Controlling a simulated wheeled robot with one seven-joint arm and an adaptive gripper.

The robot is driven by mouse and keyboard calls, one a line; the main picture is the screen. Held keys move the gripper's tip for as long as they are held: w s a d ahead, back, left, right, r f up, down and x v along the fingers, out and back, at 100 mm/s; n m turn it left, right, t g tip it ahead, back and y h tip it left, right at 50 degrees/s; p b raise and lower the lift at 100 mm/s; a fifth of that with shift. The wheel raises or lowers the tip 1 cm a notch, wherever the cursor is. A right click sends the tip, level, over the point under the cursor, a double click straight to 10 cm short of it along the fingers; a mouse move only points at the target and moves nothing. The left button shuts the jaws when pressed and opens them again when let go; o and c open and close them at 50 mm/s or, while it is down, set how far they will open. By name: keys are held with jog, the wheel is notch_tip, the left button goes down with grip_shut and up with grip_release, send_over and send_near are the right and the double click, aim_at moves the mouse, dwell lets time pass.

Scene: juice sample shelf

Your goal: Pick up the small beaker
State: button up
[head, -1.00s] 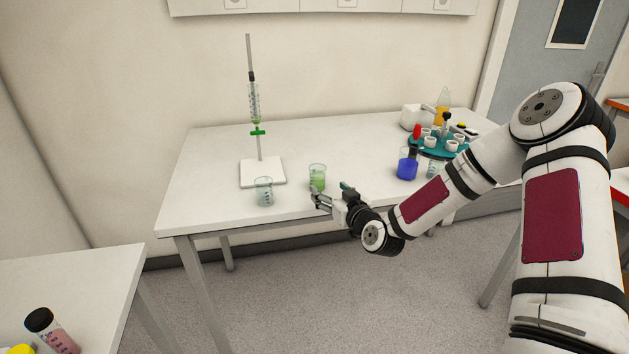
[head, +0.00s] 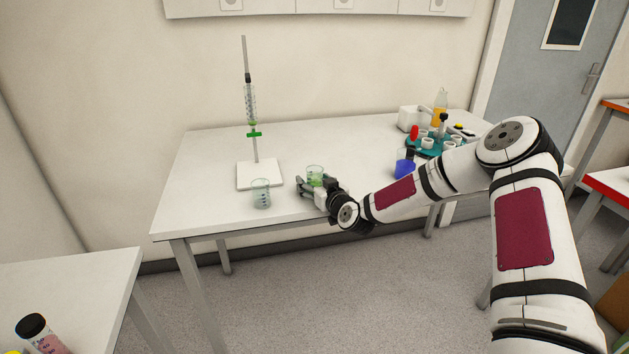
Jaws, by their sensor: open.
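A small beaker with green liquid (head: 315,172) stands upright on the white table, right of the burette stand. A clear, similar-sized beaker (head: 261,194) stands to its left, nearer the front edge. My gripper (head: 307,187) is open, low over the table at the green beaker's near side. It hides the lower part of that beaker. I cannot tell whether the fingers are around it or only in front of it, or whether they touch it.
A burette stand with a white base (head: 259,175) rises behind the clear beaker. A blue-filled beaker (head: 405,165) and a teal round rack (head: 437,147) stand at the right, partly behind my arm. The table's middle is clear.

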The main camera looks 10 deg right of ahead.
aim_at(318, 173)
jog(key=c, duration=1.3)
jog(key=shift+r, duration=0.1)
jog(key=shift+r, duration=0.8)
notch_tip(318, 173, up, 2)
jog(key=shift+r, duration=0.1)
jog(key=s+a+r, duration=0.1)
jog(key=s+a, duration=0.2)
jog(key=s, duration=1.2)
jog(key=shift+s+a+r+p, duration=0.1)
jog(key=shift+s+r+p, duration=0.1)
jog(key=shift+r+p, duration=1)
jog(key=shift+s+a+r+p, duration=0.1)
jog(key=shift+s+r+p, duration=0.05)
jog(key=shift+r+p, duration=1)
